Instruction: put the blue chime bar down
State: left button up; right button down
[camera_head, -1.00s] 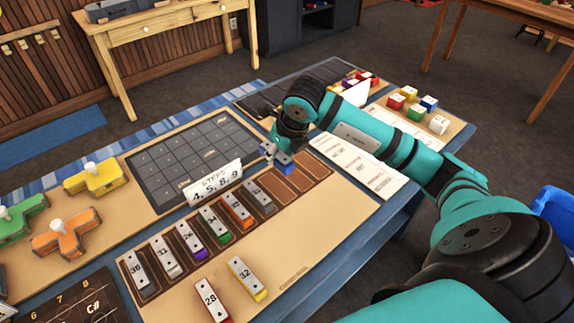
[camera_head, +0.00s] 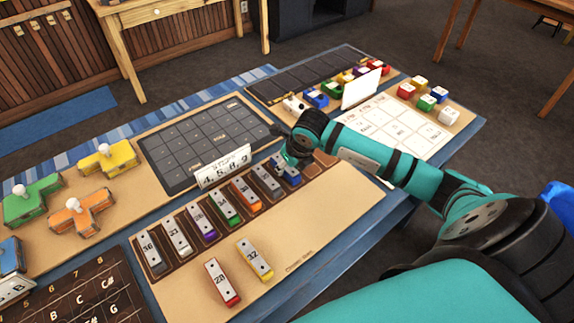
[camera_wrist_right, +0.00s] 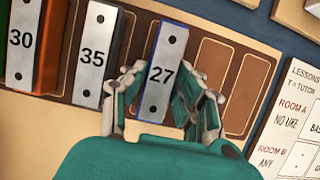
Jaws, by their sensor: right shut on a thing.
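The blue chime bar, marked 27, shows in the right wrist view (camera_wrist_right: 170,45) and the head view (camera_head: 287,173). My right gripper (camera_wrist_right: 160,80) is shut on it, with one finger on each long side; in the head view my right gripper (camera_head: 293,160) partly hides it. The bar is at the slot of the brown rack (camera_wrist_right: 218,75) just right of the grey bar 35 (camera_wrist_right: 95,50). It looks roughly lined up with that slot. I cannot tell whether it touches the slot's floor. My left gripper is not in view.
Several chime bars fill the rack's left slots, including the orange bar 30 (camera_head: 245,193). Slots to the right are empty. A red bar (camera_head: 222,282) and a yellow bar (camera_head: 255,260) lie in front. A sign card (camera_head: 222,166) stands behind the rack.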

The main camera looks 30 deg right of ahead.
jog(key=shift+f, duration=0.2)
jog(key=c, duration=1)
grip_release()
jog(key=shift+r, duration=0.1)
jog(key=shift+r, duration=0.4)
jog(key=b+v, duration=0.1)
jog(key=v, duration=1)
jog(key=shift+s+r, duration=0.2)
jog(key=shift+s, duration=0.05)
